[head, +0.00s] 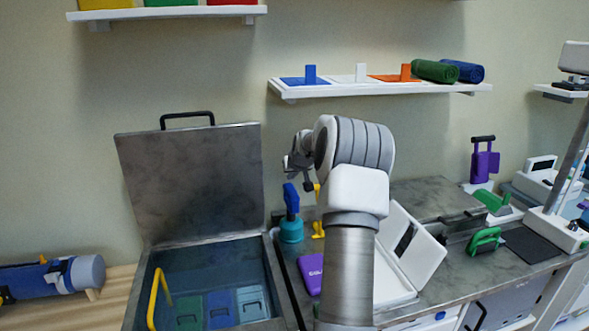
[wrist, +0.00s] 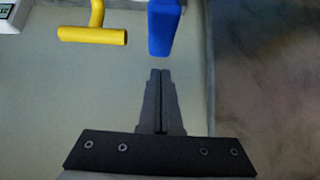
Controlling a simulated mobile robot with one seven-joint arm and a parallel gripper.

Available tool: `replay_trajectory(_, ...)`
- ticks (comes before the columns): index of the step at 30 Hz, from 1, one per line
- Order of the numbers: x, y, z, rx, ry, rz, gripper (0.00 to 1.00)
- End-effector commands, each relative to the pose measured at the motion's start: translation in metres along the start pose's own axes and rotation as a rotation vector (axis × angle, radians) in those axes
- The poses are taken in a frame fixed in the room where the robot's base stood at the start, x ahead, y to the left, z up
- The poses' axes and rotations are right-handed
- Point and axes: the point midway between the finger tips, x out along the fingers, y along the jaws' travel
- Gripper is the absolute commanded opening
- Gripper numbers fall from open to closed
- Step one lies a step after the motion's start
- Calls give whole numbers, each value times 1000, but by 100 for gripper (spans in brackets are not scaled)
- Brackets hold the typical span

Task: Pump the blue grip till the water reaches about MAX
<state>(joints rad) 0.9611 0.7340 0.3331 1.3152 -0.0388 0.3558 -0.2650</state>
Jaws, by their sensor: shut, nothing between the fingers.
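The blue grip (head: 291,199) stands upright on a teal round base (head: 291,231) at the right edge of the open steel basin. In the wrist view the blue grip (wrist: 164,28) is just beyond my fingertips, with a small gap in the picture. My gripper (head: 307,186) is shut and empty, close to the grip's right and upper side in the head view. The fingers (wrist: 160,72) are together in the wrist view. The basin (head: 275,265) holds green, blue and pale blue packs. I cannot make out a MAX mark or the exact water level.
A yellow handle (head: 318,230) stands right beside the pump; a yellow bar (wrist: 92,36) shows in the wrist view. The basin's lid (head: 190,180) stands open behind. A yellow hook (head: 155,295) is at the basin's left. A purple pack (head: 310,272) and an open white case (head: 412,240) are nearby.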

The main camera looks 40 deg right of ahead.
Motion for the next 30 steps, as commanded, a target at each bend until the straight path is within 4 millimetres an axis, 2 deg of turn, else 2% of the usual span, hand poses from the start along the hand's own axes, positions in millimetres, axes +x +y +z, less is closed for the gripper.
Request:
replay_trajectory(3,14,0,16,2,-4,-1,0)
replay_trajectory(6,20,0,22,1,-2,0,0)
replay_trajectory(23,27,0,30,1,-1,0,0)
replay_trajectory(30,44,0,47,2,-2,0,0)
